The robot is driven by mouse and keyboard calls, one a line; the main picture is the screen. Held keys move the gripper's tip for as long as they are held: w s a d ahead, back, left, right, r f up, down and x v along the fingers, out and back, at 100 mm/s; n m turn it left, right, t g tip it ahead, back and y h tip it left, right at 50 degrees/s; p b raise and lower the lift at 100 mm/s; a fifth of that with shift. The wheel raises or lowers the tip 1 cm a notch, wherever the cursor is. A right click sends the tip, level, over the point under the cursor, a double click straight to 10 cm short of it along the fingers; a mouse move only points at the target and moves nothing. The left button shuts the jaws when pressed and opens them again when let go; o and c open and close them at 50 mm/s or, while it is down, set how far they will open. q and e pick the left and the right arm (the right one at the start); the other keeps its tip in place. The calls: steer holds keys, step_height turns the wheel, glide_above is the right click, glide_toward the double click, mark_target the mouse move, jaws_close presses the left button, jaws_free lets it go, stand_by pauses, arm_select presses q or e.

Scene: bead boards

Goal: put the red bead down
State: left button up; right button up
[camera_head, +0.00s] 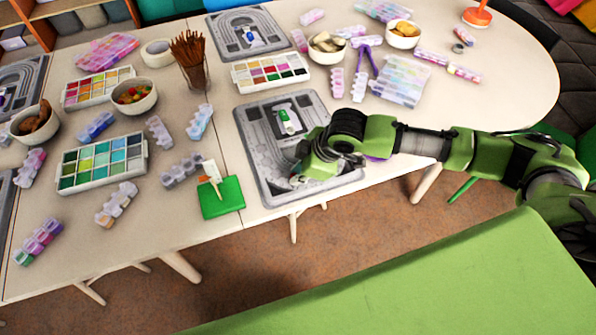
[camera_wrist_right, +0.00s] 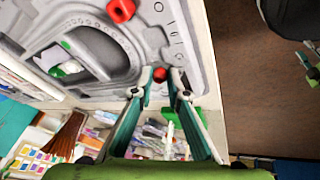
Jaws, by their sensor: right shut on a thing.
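The grey bead board (camera_head: 265,178) lies at the table's front edge, with a green and white piece (camera_head: 288,121) in its middle. My right gripper (camera_head: 298,170) is low over the board's near part. In the right wrist view, my right gripper (camera_wrist_right: 162,76) is shut on a small red bead (camera_wrist_right: 160,74) between its fingertips, just over or at the board (camera_wrist_right: 200,50); I cannot tell if the bead touches it. A second red bead (camera_wrist_right: 121,10) sits on the board, away from the fingers. The held bead is hidden in the head view. My left gripper is not in view.
A green card holder (camera_head: 221,197) stands left of the board. Bead trays (camera_head: 271,70), a cup of sticks (camera_head: 193,62), bowls (camera_head: 136,96) and several small bead boxes crowd the table. A second board (camera_head: 243,32) lies farther back. The table edge is close by.

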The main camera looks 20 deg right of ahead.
steer(key=shift+f, duration=0.3)
steer(key=shift+s+f, duration=0.3)
steer(key=shift+f, duration=0.05)
steer(key=o, duration=0.7)
steer(key=shift+s+f, duration=0.1)
steer(key=shift+f, duration=0.05)
steer(key=shift+o, duration=0.2)
steer(key=shift+f, duration=0.1)
steer(key=shift+w+r, duration=0.25)
steer(key=shift+r, duration=0.2)
steer(key=v, duration=1.2)
steer(key=shift+r, duration=0.45)
steer(key=shift+w, duration=0.15)
